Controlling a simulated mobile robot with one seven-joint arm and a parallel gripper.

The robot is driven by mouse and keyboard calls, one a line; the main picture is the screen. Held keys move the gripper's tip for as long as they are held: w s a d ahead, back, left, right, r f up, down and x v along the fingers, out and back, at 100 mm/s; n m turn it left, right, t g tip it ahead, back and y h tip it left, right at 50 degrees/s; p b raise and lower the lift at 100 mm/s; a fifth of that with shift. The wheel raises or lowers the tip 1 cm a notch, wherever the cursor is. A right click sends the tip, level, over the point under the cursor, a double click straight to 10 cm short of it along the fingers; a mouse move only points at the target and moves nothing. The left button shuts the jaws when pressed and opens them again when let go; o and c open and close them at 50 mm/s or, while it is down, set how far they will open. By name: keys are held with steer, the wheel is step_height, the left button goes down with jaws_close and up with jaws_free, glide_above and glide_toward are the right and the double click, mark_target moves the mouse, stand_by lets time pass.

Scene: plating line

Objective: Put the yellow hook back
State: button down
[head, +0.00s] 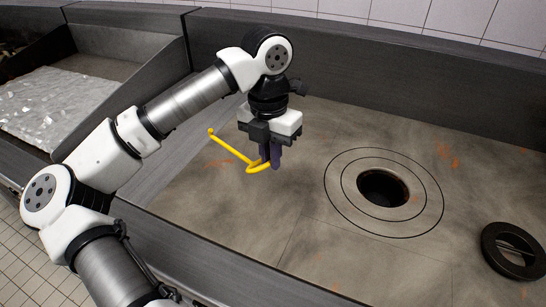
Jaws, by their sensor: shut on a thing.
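The yellow hook (233,150) is a thin bent rod with a knob at its left end and a curved loop at its right end. My gripper (270,163) points down over the grey worktop (300,225) and is shut on the hook near its looped end. The hook appears to be held above the surface, its long part reaching up and left in the picture. The fingers hide part of the hook.
A round hole (383,188) ringed by circular lines opens in the worktop right of my gripper. A dark ring with a crossbar (513,250) lies at the far right. A raised wall (400,75) runs behind.

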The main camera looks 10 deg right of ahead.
steer(key=f+b, duration=0.2)
steer(key=f, duration=0.1)
steer(key=f+b, duration=0.3)
steer(key=f, duration=0.1)
steer(key=f+b, duration=0.2)
steer(key=f, duration=0.1)
steer(key=shift+w+a+f, duration=0.2)
steer(key=shift+a+f, duration=0.1)
steer(key=shift+a, duration=0.05)
stand_by(0.4)
steer(key=c, duration=1.4)
jaws_free()
steer(key=shift+r, duration=0.15)
step_height(320, 180, up, 14)
steer(key=b, duration=0.1)
steer(key=shift+w+b, duration=0.25)
steer(key=shift+b, duration=0.05)
steer(key=shift+f, duration=0.25)
